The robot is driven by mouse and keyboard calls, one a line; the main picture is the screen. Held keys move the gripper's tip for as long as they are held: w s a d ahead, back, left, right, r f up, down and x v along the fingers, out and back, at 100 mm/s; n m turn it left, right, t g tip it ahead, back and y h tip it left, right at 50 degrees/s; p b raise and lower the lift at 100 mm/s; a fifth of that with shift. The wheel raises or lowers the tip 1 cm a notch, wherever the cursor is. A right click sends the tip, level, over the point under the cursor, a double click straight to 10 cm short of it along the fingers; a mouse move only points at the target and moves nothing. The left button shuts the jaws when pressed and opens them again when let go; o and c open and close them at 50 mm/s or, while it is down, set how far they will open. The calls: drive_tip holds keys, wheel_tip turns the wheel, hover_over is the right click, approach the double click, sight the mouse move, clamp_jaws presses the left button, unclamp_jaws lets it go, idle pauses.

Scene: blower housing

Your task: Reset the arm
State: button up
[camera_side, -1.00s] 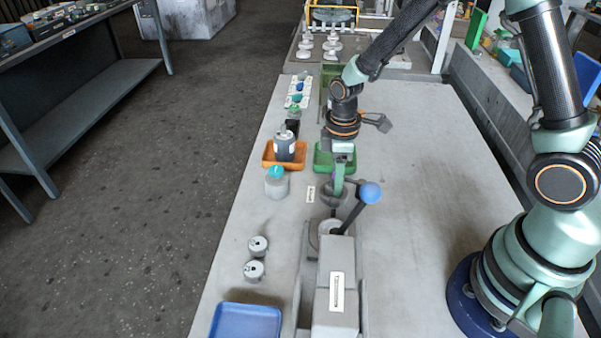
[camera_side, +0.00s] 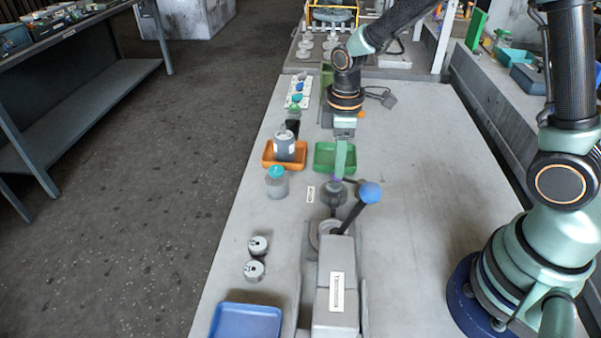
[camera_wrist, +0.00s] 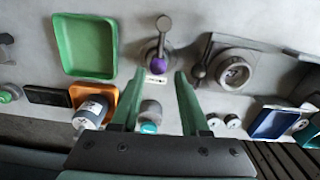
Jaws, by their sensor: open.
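My gripper (camera_side: 340,172) is open above the table, between the green tray (camera_side: 322,157) and the grey fixture (camera_side: 336,270) with its blue-knobbed lever (camera_side: 370,192). In the wrist view its two green fingers (camera_wrist: 159,76) are spread with nothing held between them. A dark round part with a purple top (camera_side: 334,194) stands just below the fingertips in the side view. Its purple top (camera_wrist: 158,66) shows between the fingertips in the wrist view. I cannot tell how much height separates them.
A teal-capped jar (camera_side: 277,185) and two small grey cylinders (camera_side: 257,246) stand at the left. A blue tray (camera_side: 246,318) is at the front left.

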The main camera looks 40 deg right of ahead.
drive_tip(key=shift+r, duration=0.45)
drive_tip(key=shift+r, duration=0.1)
drive_tip(key=s+d+r+m+t, duration=0.1)
drive_tip(key=s+r+m+t, duration=0.1)
drive_tip(key=s+r+m, duration=0.2)
drive_tip(key=s+d+r+m+t, duration=0.2)
drive_tip(key=s+r+m, duration=0.3)
drive_tip(key=r, duration=0.6)
drive_tip(key=shift+d+r+m+t, duration=0.2)
drive_tip(key=shift+r+m+t, duration=0.1)
drive_tip(key=shift+t, duration=0.5)
